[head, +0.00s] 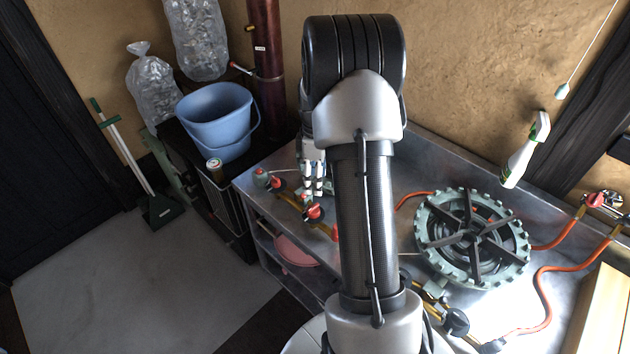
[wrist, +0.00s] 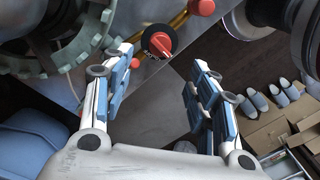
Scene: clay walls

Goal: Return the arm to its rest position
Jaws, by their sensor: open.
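My gripper (head: 313,188) hangs below my raised arm in the head view, fingers pointing down over the metal counter (head: 375,205). It is close to a red valve knob (head: 314,211); my arm hides part of the counter behind it. In the wrist view, the two fingers of my gripper (wrist: 163,60) are spread apart with nothing between them. A red knob on a black dial (wrist: 160,44) shows beyond the fingertips, and I cannot tell how far it is from them.
A green-rimmed gas burner (head: 472,238) with orange hoses (head: 545,285) stands right of my arm. A second red valve (head: 262,172) is left. Slippers (wrist: 270,97) and cardboard (wrist: 245,125) lie below.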

